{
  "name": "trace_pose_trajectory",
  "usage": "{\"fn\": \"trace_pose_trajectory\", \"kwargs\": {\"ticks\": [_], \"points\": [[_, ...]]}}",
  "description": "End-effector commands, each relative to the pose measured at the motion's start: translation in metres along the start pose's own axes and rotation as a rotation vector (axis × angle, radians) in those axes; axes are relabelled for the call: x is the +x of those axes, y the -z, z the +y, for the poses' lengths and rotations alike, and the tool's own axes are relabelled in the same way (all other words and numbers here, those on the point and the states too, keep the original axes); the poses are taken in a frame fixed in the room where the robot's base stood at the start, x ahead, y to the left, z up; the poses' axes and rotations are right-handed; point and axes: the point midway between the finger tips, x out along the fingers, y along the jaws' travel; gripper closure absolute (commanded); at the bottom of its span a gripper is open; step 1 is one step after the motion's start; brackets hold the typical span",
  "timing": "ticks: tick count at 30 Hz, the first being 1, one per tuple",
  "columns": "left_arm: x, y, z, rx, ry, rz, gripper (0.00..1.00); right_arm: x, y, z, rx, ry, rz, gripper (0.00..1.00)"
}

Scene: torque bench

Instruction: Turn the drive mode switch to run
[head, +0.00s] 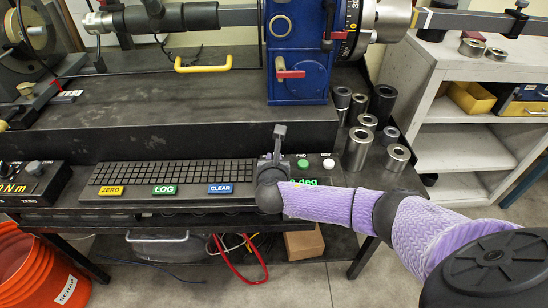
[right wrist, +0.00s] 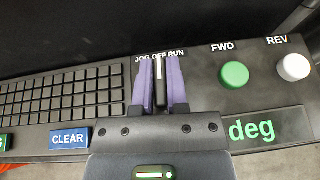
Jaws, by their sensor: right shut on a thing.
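The drive mode switch (right wrist: 160,88) is a black knob with a white pointer line, below the labels JOG, OFF and RUN (right wrist: 176,53) in the right wrist view. Its white line points straight up at OFF. My right gripper (right wrist: 160,75) has its two purple fingers on either side of the knob and is shut on it. In the head view my right gripper (head: 271,168) is over the right part of the console (head: 170,190). There it hides the switch. My left gripper is in neither view.
Right of the switch are the green FWD button (right wrist: 234,74) and the white REV button (right wrist: 294,67). A green "deg" display (right wrist: 251,131) lies below them. Several metal sockets (head: 358,148) stand right of the console. A blue machine (head: 298,50) stands behind it.

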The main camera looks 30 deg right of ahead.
Motion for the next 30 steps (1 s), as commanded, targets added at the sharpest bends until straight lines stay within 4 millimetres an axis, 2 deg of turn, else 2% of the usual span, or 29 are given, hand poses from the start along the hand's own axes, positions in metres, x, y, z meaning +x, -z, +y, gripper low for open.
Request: {"fn": "trace_pose_trajectory", "kwargs": {"ticks": [11, 20, 30], "points": [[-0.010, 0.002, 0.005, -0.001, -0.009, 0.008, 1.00, -0.001, 0.001, 0.001, 0.110, 0.262, 0.004, 1.00], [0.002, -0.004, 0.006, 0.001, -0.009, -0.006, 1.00, 0.001, 0.004, 0.001, 0.200, 0.482, 0.003, 1.00], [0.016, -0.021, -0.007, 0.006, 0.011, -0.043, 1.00, 0.001, 0.003, 0.001, 0.264, 0.641, 0.003, 1.00]]}}
